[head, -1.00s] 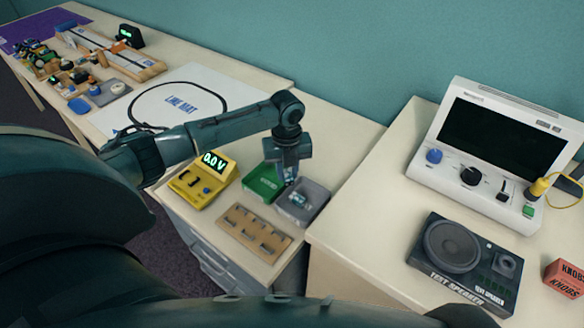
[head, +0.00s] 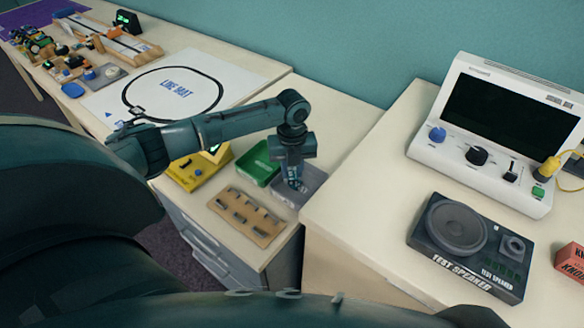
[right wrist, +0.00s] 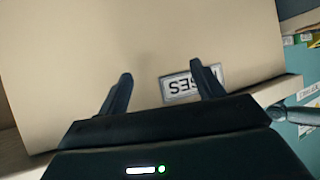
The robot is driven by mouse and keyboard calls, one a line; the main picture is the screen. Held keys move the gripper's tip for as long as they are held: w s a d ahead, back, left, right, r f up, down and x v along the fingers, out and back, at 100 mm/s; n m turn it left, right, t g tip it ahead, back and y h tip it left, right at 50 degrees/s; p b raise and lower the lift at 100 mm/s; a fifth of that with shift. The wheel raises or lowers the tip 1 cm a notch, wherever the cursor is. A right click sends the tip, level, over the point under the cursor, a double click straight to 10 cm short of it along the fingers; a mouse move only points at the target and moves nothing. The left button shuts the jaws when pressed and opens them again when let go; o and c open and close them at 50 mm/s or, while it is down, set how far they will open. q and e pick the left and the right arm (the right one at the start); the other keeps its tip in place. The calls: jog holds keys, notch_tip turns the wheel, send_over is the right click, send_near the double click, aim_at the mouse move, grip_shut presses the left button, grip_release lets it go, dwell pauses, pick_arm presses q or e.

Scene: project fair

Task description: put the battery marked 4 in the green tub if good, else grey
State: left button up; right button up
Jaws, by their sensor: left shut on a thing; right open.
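My left gripper (head: 294,184) points down at the grey tub (head: 316,184), low over its left part. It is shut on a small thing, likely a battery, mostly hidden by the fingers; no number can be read. The green tub (head: 260,167) stands just left of the grey one. A wooden battery holder (head: 247,216) with several small batteries lies in front of the tubs. The yellow tester (head: 198,172) is left of the green tub, its display mostly covered by my left arm. My right gripper (right wrist: 160,68) is open and empty in the right wrist view.
A neighbouring table on the right bears a test speaker (head: 470,245), a white instrument (head: 492,140) with knobs, and a red box (head: 571,262). A line mat (head: 178,90) lies behind my left arm. A beige surface with a label (right wrist: 190,82) faces my right gripper.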

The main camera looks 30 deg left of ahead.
aim_at(292, 173)
pick_arm(q)
jog(key=o, duration=1.1)
jog(key=shift+c, duration=0.2)
notch_tip(292, 173, up, 13)
dwell(0.4)
